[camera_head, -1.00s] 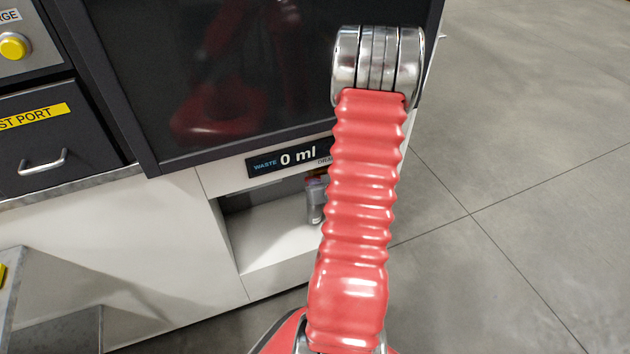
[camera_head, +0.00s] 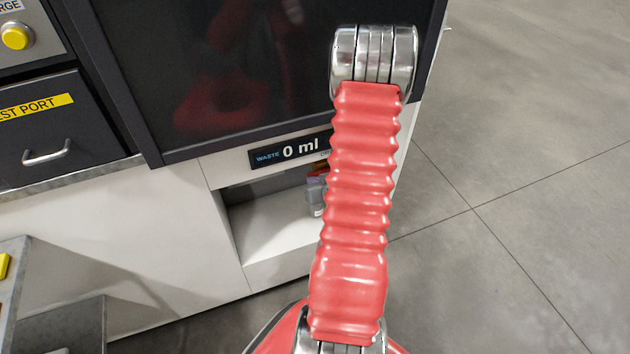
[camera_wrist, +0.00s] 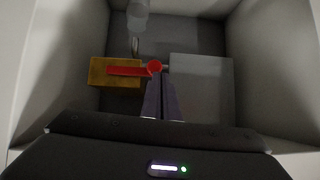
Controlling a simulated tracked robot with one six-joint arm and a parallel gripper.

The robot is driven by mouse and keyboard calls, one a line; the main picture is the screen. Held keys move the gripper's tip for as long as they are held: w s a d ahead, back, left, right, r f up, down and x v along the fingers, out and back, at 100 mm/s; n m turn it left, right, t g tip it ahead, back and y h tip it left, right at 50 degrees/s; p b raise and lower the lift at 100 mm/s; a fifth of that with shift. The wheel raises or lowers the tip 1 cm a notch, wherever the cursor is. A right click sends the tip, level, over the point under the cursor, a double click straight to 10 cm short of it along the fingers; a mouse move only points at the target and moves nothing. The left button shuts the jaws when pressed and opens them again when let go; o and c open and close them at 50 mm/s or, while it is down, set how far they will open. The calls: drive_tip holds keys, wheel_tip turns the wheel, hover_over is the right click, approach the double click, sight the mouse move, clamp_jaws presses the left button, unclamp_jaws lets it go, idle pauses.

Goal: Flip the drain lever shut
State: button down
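The drain lever (camera_wrist: 126,71) is red and lies almost flat across the wrist view, pointing left from a round red end (camera_wrist: 154,67). Its left part lies in front of a yellow block (camera_wrist: 97,72). My gripper (camera_wrist: 158,80) has its two dark fingers together, tips just below the round red end; I cannot tell whether they touch it. Nothing shows between the fingers. In the head view my red arm covers the gripper and most of the lever area.
A grey block (camera_wrist: 205,72) sits right of the lever. A pale spout (camera_wrist: 138,20) hangs above. Light walls enclose this recess (camera_head: 262,232), which shows under a display reading WASTE 0 ml (camera_head: 290,151). Open floor (camera_head: 530,190) lies to the right.

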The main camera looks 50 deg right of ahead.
drive_tip(key=shift+r, duration=0.1)
drive_tip(key=shift+r, duration=0.65)
drive_tip(key=shift+r, duration=0.1)
